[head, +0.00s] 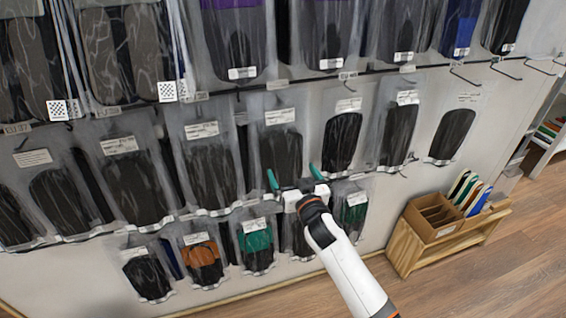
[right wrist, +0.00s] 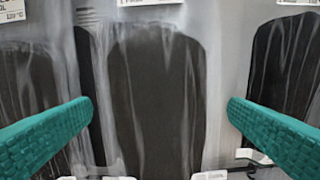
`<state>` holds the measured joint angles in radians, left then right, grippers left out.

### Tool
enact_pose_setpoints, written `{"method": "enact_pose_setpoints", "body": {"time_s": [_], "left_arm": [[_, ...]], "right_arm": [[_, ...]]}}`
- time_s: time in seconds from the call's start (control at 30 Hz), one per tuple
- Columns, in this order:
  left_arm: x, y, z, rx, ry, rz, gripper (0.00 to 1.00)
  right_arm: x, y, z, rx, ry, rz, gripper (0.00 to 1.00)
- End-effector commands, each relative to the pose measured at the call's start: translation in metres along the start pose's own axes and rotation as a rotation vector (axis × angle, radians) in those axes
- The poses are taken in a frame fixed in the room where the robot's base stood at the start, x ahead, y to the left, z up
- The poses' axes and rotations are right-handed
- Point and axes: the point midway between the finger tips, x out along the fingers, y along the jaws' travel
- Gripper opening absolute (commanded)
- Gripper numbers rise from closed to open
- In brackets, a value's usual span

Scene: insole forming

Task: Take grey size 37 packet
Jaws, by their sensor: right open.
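Grey packets hang at the top left in the head view. One grey packet (head: 35,55) is at the far left, above a small rail tag (head: 17,128) that seems to read EU37. Another grey packet (head: 120,50) hangs to its right. My right gripper (head: 295,177) is open, its teal fingers pointing at the wall in front of a dark packet (head: 281,150) in the middle row. In the right wrist view the right gripper (right wrist: 160,108) has its fingers wide apart, with that dark packet (right wrist: 155,95) between and beyond them and nothing gripped. My left gripper is not in view.
Dark packets hang on both sides of the gripper, such as one packet (head: 206,165) to its left. A lower row has an orange packet (head: 202,262) and green ones. A wooden stand with a box (head: 432,220) is at right. Bare floor (head: 500,265) lies in front.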

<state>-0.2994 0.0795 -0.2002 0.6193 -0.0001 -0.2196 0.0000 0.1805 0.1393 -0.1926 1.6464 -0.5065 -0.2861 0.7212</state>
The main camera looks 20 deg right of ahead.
Motion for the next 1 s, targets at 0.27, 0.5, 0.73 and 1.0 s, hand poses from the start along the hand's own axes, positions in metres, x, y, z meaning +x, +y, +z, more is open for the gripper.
{"method": "enact_pose_setpoints", "body": {"time_s": [0.27,0.5,0.73,1.0], "left_arm": [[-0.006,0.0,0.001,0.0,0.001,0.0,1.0],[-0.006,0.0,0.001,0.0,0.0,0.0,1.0],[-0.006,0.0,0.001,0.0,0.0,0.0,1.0],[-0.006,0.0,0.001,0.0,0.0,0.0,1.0]], "right_arm": [[0.033,0.004,-0.002,0.0,0.0,0.001,0.98],[0.052,0.003,-0.004,0.0,0.0,0.001,0.98],[0.052,0.003,-0.004,0.0,0.0,0.0,0.94],[0.051,0.003,-0.004,0.0,0.0,0.0,0.49]]}}
